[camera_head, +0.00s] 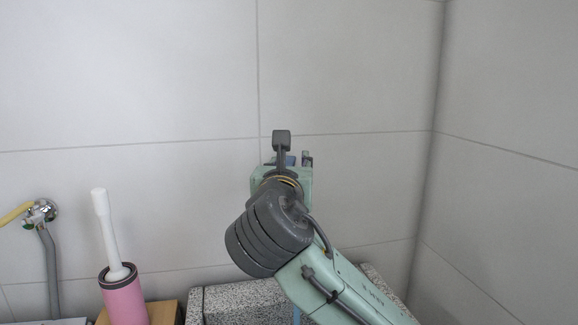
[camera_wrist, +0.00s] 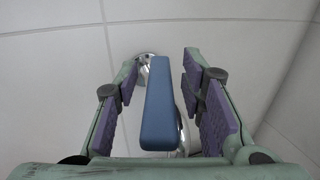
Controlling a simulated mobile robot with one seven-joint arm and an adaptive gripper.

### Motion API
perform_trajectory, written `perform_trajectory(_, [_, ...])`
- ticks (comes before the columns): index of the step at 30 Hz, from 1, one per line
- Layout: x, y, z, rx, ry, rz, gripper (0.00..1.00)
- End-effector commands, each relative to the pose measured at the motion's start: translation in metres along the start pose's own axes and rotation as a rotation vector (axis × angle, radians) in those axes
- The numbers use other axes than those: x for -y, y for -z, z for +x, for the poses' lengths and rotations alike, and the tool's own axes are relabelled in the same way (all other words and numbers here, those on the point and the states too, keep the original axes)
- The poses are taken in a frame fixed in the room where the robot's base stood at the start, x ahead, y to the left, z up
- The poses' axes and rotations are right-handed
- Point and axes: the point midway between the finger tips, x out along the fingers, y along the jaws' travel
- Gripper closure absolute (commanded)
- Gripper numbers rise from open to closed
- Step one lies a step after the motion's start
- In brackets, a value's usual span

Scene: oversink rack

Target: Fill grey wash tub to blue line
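My gripper (camera_wrist: 165,85) is open, with a purple-padded finger on each side of a blue lever handle (camera_wrist: 158,105). Gaps show between the lever and both pads in the wrist view. Chrome tap parts (camera_wrist: 146,62) show behind the lever, partly hidden by it. In the head view my gripper (camera_head: 291,160) is near the tiled wall, and my arm hides most of the tap. A small patch of blue shows at the gripper there. The grey wash tub, its blue line and any water are not in view.
A speckled grey stone edge (camera_head: 245,298) runs below my arm. At left stand a pink holder (camera_head: 124,300) with a white-handled brush (camera_head: 108,230), a wooden block (camera_head: 162,313), and a wall valve (camera_head: 40,212) with a grey hose. A side wall (camera_head: 510,180) closes the right.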

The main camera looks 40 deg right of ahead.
Motion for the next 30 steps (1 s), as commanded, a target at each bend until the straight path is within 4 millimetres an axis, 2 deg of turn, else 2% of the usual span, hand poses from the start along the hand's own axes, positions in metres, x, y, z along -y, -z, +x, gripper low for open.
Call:
perform_trajectory(7, [0.0, 0.0, -0.001, -0.001, 0.0, 0.0, 0.63])
perform_trajectory(11, [0.0, 0.0, -0.012, 0.001, 0.0, -0.001, 0.63])
perform_trajectory(24, [0.0, -0.001, -0.099, 0.003, -0.001, -0.002, 0.63])
perform_trajectory(30, [0.0, 0.0, -0.117, 0.0, 0.001, 0.0, 0.63])
